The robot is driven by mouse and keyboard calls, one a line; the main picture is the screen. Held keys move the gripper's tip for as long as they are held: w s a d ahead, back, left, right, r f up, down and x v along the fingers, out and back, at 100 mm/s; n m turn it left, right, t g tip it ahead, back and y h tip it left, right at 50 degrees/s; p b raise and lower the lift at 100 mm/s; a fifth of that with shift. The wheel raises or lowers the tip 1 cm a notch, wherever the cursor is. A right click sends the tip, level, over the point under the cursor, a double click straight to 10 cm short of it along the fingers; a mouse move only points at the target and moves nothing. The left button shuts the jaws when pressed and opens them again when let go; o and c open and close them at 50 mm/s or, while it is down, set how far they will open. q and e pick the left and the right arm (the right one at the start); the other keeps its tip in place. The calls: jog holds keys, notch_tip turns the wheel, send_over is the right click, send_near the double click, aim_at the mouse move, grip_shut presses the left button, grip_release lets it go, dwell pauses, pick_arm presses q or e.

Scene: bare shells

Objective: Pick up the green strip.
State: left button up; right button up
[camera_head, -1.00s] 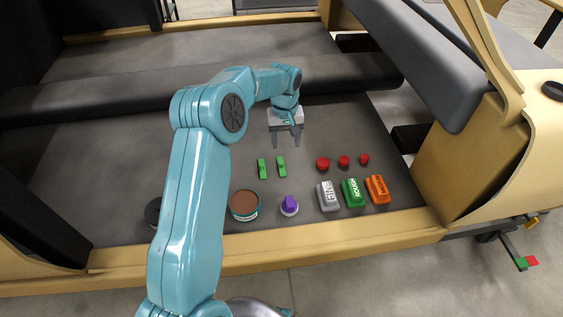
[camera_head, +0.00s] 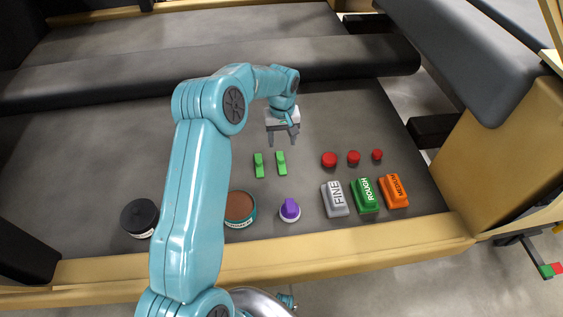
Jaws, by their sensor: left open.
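Two small green strips lie side by side on the dark grey surface, a left strip (camera_head: 259,165) and a right strip (camera_head: 281,163). I cannot tell which one the task means. My left gripper (camera_head: 283,142) is open with its fingers pointing down, just behind the strips and nearest the right one. Nothing shows between its fingers. My right gripper is not in view.
In front of the strips are a brown-topped tin (camera_head: 240,207), a dark jar (camera_head: 139,217) and a purple knob (camera_head: 290,209). To the right are several red caps (camera_head: 329,159) and grey (camera_head: 335,199), green (camera_head: 365,195) and orange (camera_head: 394,191) labelled blocks. A padded roll (camera_head: 130,82) crosses behind.

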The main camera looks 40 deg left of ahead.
pick_arm(q)
send_over(282, 165)
notch_tip(282, 165, down, 5)
jog(key=shift+r, duration=0.2)
jog(key=shift+a+f, duration=0.1)
jog(key=shift+f, duration=0.45)
notch_tip(282, 165, down, 5)
jog(key=shift+r+b, duration=0.1)
jog(key=shift+b, duration=0.35)
jog(key=shift+s+r, duration=0.1)
jog(key=shift+c, duration=0.6)
grip_shut()
